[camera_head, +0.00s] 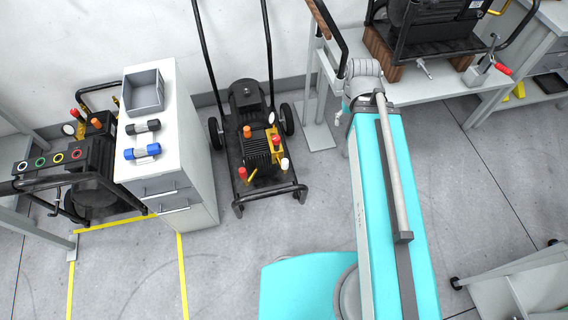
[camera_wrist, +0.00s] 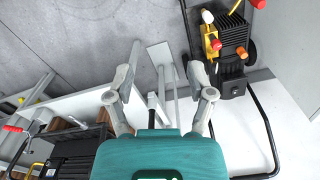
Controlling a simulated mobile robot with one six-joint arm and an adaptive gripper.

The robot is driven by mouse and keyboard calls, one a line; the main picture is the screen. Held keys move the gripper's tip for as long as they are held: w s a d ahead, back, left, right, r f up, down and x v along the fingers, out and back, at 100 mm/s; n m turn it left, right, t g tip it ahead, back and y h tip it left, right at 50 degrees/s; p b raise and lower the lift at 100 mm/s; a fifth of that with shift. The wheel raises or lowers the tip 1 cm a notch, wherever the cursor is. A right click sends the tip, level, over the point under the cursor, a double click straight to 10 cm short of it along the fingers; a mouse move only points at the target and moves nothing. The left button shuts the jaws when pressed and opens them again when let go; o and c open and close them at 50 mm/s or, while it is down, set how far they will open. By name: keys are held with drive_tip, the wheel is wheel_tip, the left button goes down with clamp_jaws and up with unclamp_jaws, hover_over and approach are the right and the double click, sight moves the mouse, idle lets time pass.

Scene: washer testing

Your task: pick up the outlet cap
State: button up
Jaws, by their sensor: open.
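I cannot single out the outlet cap with certainty. Small red, orange and white caps sit on the wheeled pressure washer (camera_head: 262,150). The same washer shows at the top right of the wrist view (camera_wrist: 232,40), with a red knob (camera_wrist: 216,45) and an orange cap (camera_wrist: 241,51). My gripper (camera_wrist: 160,74) is open, its two fingers apart with nothing held. Floor and a grey frame show beyond them. The washer lies to the right of my fingers in that view.
A workbench (camera_head: 425,90) at the upper right carries another machine and a red-handled clamp (camera_head: 490,66). Yellow tape (camera_head: 183,275) marks open floor.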

drive_tip(key=shift+o, duration=0.6)
drive_tip(key=shift+f, duration=0.25)
drive_tip(key=m+b, duration=1.8)
drive_tip(key=b, duration=1.8)
hover_over(287, 161)
wheel_tip(287, 161, down, 35)
drive_tip(key=shift+a+f, duration=0.15)
wheel_tip(287, 161, down, 8)
drive_tip(key=b, duration=0.8)
drive_tip(key=shift+f, duration=0.25)
